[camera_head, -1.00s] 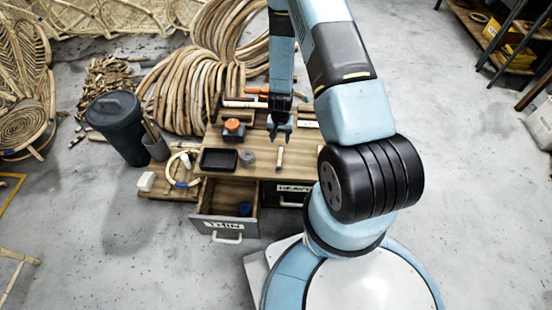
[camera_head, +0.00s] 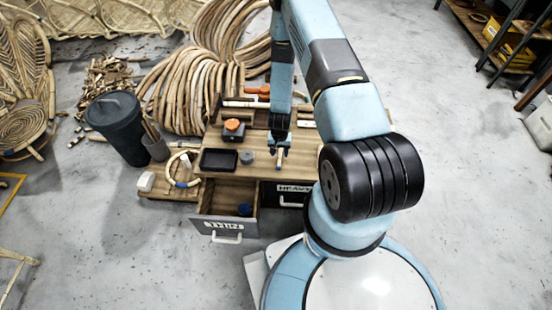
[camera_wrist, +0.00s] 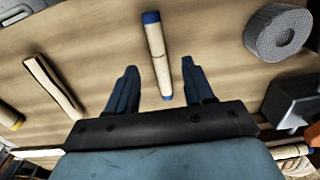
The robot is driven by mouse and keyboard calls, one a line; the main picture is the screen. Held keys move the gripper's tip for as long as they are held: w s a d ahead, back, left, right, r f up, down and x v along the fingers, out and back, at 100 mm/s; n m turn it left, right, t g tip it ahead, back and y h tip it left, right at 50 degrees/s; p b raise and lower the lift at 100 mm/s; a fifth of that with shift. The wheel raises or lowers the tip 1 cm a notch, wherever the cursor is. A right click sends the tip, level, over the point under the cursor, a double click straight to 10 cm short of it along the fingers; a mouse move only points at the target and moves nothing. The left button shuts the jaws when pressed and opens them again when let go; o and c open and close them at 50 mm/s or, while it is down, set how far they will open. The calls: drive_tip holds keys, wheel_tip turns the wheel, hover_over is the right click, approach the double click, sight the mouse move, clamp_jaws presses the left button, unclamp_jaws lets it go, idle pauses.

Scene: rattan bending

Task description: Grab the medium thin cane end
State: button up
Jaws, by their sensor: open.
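A short pale cane piece with blue ends (camera_wrist: 155,48) lies on the wooden worktop in the wrist view. I take it as the medium thin cane end, though no label confirms it. My gripper (camera_wrist: 160,75) is open, with one blue finger on each side of the cane's near part. The fingers do not visibly touch it, and the height gap cannot be judged. In the head view my gripper (camera_head: 281,146) is low over the worktop (camera_head: 262,168), and only a bit of the cane (camera_head: 279,164) shows below it.
In the wrist view, a pale split piece (camera_wrist: 52,85) and a yellow-ended cane (camera_wrist: 8,116) lie left; a grey ring (camera_wrist: 278,32) lies right. In the head view, a black tray (camera_head: 219,159) and orange-topped container (camera_head: 234,129) stand left. The front-left drawer (camera_head: 226,196) is open.

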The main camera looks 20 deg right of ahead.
sight(279, 158)
drive_tip(key=shift+w+f, duration=0.1)
drive_tip(key=shift+f, duration=1.9)
drive_tip(key=shift+c, duration=0.3)
clamp_jaws()
